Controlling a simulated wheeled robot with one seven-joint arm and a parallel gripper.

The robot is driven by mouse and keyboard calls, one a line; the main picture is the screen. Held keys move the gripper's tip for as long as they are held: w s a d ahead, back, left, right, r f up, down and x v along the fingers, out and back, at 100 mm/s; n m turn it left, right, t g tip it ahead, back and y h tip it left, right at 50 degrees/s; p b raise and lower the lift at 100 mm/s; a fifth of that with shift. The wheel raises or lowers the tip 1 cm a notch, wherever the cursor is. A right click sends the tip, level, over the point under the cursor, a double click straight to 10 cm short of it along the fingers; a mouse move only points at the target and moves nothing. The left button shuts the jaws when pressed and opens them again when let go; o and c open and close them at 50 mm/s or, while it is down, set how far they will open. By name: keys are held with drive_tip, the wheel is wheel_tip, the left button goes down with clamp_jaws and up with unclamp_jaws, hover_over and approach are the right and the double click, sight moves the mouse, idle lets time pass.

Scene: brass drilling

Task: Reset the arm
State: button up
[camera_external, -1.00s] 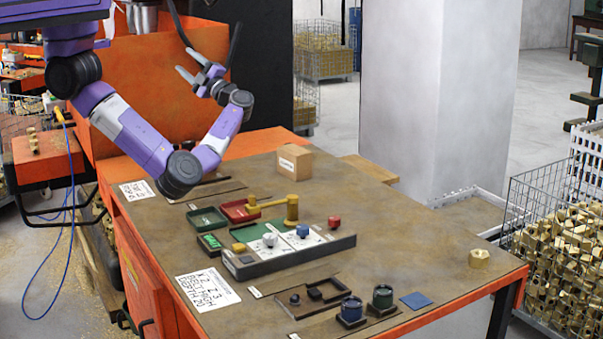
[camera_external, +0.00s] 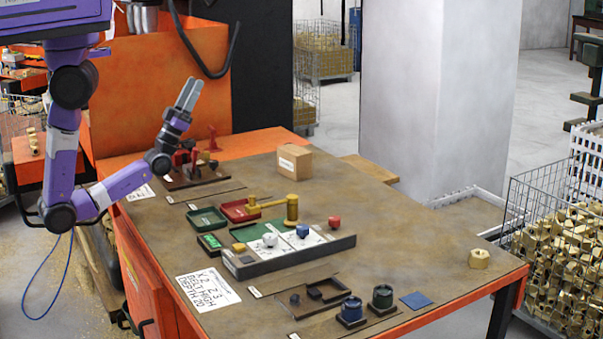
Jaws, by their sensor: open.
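My purple arm (camera_external: 127,180) reaches in from the left, over the left edge of the brown workbench (camera_external: 400,249). My gripper (camera_external: 189,93) points up, its two grey fingers seen close to side-on. It is open, with nothing seen between the fingers. It is above a dark fixture with red clamps (camera_external: 193,172) at the far left of the bench, apart from it. The wrist hides part of that fixture.
A brass tool (camera_external: 291,209), green tray (camera_external: 206,219), red tray (camera_external: 240,210) and panel with knobs (camera_external: 290,256) fill the middle. A cardboard box (camera_external: 294,162) stands behind. The bench's right part is mostly clear.

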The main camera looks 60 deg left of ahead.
sight(146, 219)
drive_tip(key=s+d+f+g+b, duration=0.1)
drive_tip(key=s+d+f+g, duration=0.2)
drive_tip(key=s+f, duration=0.3)
drive_tip(key=s+d+f+m+g+h+b, duration=0.1)
drive_tip(key=s+d+f+g, duration=0.2)
drive_tip(key=f, duration=1)
drive_tip(key=s+d+f+m+g+h+b, duration=0.1)
drive_tip(key=s+d+f+g+b, duration=0.1)
drive_tip(key=s+f+g, duration=0.6)
drive_tip(key=shift+s+d+f, duration=0.45)
drive_tip(key=shift+s+f, duration=0.1)
drive_tip(key=shift+s, duration=0.2)
drive_tip(key=shift+s+d+f, duration=0.45)
drive_tip(key=shift+s+f, duration=0.05)
drive_tip(key=shift+s, duration=0.25)
drive_tip(key=shift+s+d+f+g, duration=0.1)
drive_tip(key=shift+s+f+g, duration=0.1)
drive_tip(key=shift+s+g, duration=0.15)
